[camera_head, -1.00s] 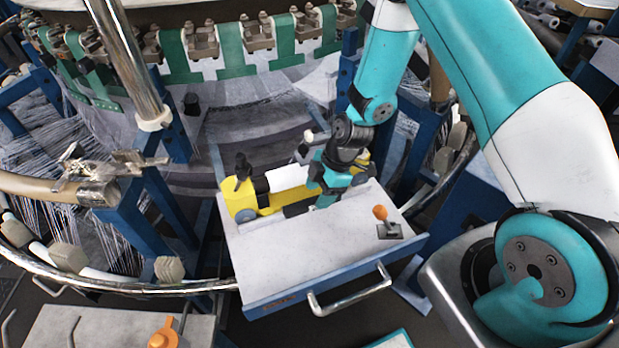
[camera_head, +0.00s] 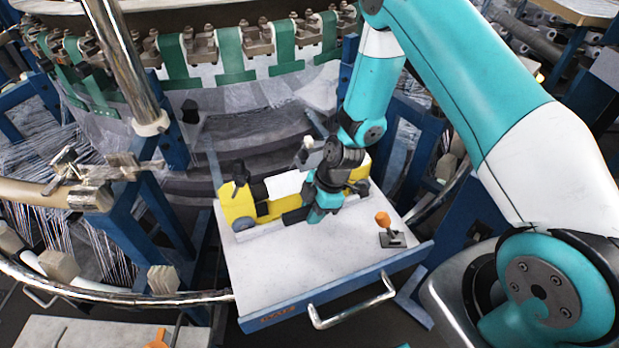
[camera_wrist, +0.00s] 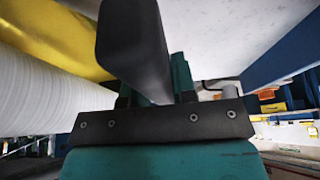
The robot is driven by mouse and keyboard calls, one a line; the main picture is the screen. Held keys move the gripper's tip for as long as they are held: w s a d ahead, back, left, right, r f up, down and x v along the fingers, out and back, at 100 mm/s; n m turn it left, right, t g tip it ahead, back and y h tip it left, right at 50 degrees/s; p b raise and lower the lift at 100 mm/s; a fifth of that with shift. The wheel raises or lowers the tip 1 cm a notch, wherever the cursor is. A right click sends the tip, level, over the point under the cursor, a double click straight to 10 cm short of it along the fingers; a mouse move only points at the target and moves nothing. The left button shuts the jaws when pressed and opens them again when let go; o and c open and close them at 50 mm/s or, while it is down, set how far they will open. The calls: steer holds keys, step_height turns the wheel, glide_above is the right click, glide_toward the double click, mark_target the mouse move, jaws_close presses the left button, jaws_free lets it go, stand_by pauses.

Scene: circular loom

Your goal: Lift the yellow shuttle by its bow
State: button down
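The yellow shuttle (camera_head: 238,206) lies along the back of the white-topped drawer (camera_head: 290,265), with a white yarn package (camera_head: 285,184) in it. In the wrist view its yellow body (camera_wrist: 55,40) and white package (camera_wrist: 40,98) fill the left. My gripper (camera_head: 320,212) is at the front side of the shuttle, right of its middle, and hides part of it. In the wrist view, a thick dark bar (camera_wrist: 130,40), possibly the bow, runs down in front of my gripper's green fingers (camera_wrist: 180,78). I cannot tell whether they grip it.
An orange-knobbed lever (camera_head: 383,220) stands on the drawer to the right of my gripper. The drawer has a metal handle (camera_head: 350,310) in front. Blue posts, a chrome ring rail (camera_head: 120,299) and a vertical chrome pole (camera_head: 125,65) stand around. The front of the drawer top is clear.

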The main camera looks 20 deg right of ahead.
steer(key=shift+r, duration=0.2)
steer(key=shift+r+p, duration=0.35)
steer(key=shift+r, duration=0.25)
steer(key=shift+r+p, duration=1.1)
steer(key=shift+r, duration=0.4)
steer(key=shift+r+p, duration=0.7)
steer(key=shift+r, duration=0.25)
